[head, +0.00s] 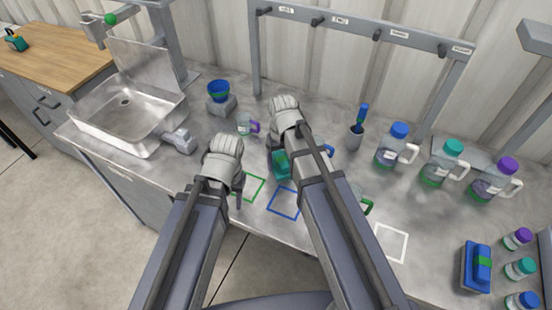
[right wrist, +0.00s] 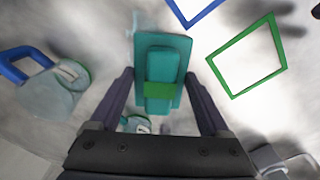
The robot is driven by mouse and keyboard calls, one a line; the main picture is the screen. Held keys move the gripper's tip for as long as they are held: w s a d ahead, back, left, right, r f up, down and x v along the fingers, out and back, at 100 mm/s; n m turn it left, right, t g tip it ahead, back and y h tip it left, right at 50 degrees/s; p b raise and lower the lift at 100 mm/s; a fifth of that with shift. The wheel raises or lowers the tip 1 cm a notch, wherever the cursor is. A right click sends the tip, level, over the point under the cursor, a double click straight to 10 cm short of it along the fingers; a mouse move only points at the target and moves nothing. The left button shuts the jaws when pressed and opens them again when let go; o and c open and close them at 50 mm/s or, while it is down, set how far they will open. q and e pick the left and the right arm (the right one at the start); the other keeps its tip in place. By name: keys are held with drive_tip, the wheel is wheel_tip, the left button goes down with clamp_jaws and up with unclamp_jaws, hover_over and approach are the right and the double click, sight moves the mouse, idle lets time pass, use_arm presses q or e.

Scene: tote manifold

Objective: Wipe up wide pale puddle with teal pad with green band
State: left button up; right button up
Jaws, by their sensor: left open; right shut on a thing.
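The teal pad with a green band (right wrist: 160,89) lies between the fingers of my right gripper (right wrist: 158,92), which is shut on it. In the head view the pad (head: 281,164) shows at the worktop, partly hidden by my right arm. Whether it touches the surface is hard to tell. A faint pale bluish patch (right wrist: 143,22) at the pad's far edge in the right wrist view may be part of the puddle; its full outline does not show. My left gripper (head: 239,197) is open and empty near the green outlined square (head: 252,188).
A blue outlined square (head: 284,204) and a white one (head: 391,243) mark the worktop. Clear mugs (head: 244,124) stand near my arms. Lidded jugs (head: 392,151) and small bottles (head: 518,239) stand right, near a blue pad (head: 480,266). A sink (head: 128,112) is left.

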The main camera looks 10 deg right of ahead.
drive_tip(key=shift+s+d, duration=0.35)
drive_tip(key=shift+d, duration=0.2)
drive_tip(key=shift+d, duration=0.1)
use_arm(q)
drive_tip(key=shift+f, duration=0.1)
use_arm(e)
drive_tip(key=shift+s+d, duration=1)
drive_tip(key=shift+d, duration=0.3)
drive_tip(key=shift+f, duration=0.1)
drive_tip(key=shift+s+d, duration=0.45)
drive_tip(key=shift+d, duration=0.3)
drive_tip(key=shift+s+d, duration=0.45)
drive_tip(key=shift+d, duration=0.25)
drive_tip(key=shift+r, duration=0.2)
use_arm(q)
wheel_tip(320, 180, up, 6)
drive_tip(key=p, duration=0.6)
use_arm(e)
wheel_tip(320, 180, up, 6)
drive_tip(key=shift+f, duration=0.1)
